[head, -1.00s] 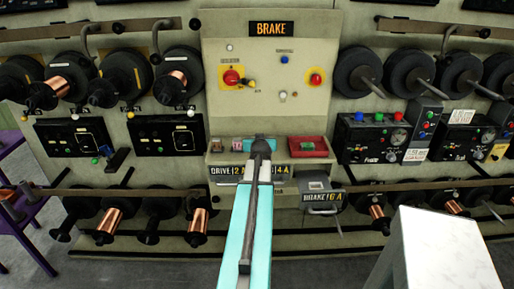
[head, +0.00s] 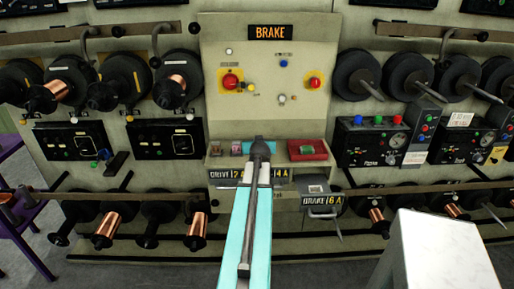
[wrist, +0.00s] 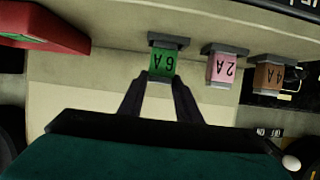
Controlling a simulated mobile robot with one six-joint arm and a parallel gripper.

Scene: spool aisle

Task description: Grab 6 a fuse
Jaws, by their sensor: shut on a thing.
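The green fuse marked 6 A (wrist: 164,63) stands in a dark holder in the wrist view, its label upside down there. My gripper (wrist: 160,79) has its two dark fingers shut on the near end of this fuse. The fuse's far end still meets the dark holder. In the head view my gripper (head: 258,146) reaches the ledge under the panel, and my arm hides the green fuse. The pink 2 A fuse (wrist: 222,69) and the brown 4 A fuse (wrist: 268,77) sit in a row to its right in the wrist view.
A red tray (head: 322,155) lies right of my gripper on the ledge. A holder by the BRAKE 6 A label (head: 321,200) juts out below it. Spools and black control boxes (head: 386,139) flank the panel. A white-topped block (head: 440,245) stands at front right.

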